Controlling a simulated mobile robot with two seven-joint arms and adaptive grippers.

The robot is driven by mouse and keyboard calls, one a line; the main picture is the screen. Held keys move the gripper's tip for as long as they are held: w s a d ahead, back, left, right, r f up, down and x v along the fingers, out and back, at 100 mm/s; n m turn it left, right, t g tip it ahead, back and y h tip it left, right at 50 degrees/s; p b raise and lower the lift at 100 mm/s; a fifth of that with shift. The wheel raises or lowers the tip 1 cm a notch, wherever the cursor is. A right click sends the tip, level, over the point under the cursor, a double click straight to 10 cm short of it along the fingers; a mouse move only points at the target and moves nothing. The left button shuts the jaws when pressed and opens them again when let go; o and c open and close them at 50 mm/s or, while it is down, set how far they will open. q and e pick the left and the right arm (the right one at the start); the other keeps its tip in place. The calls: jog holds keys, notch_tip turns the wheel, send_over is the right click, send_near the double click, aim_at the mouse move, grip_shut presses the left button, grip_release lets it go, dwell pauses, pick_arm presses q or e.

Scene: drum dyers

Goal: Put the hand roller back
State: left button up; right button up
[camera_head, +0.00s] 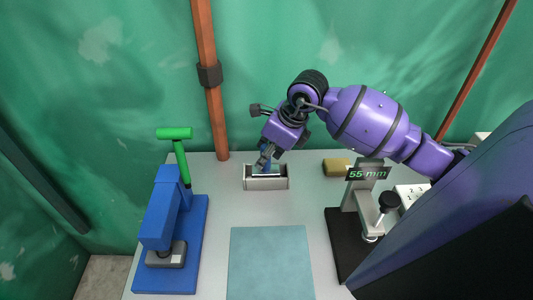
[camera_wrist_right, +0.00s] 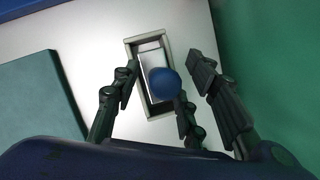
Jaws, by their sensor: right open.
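The handle stands over a small grey open-topped holder (camera_head: 266,184), whose rim (camera_wrist_right: 129,46) also shows in the wrist view. The roller's lower part is mostly hidden, so I cannot tell exactly how it sits inside. My right gripper (camera_head: 267,154) is open, its dark fingers (camera_wrist_right: 165,85) spread around the handle end. Contact is not visible. My left gripper is out of view.
A blue press (camera_head: 163,215) with a green lever stands at left. A teal mat (camera_head: 270,263) lies in front. A yellow sponge-like block (camera_head: 337,167) and a black-based stand with a "55 mm" sign (camera_head: 368,173) are at right. Bare table surrounds the holder.

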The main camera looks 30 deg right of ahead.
jog(key=shift+r, duration=0.5)
jog(key=v, duration=1.1)
jog(key=shift+s, duration=0.25)
jog(key=shift+r, duration=0.15)
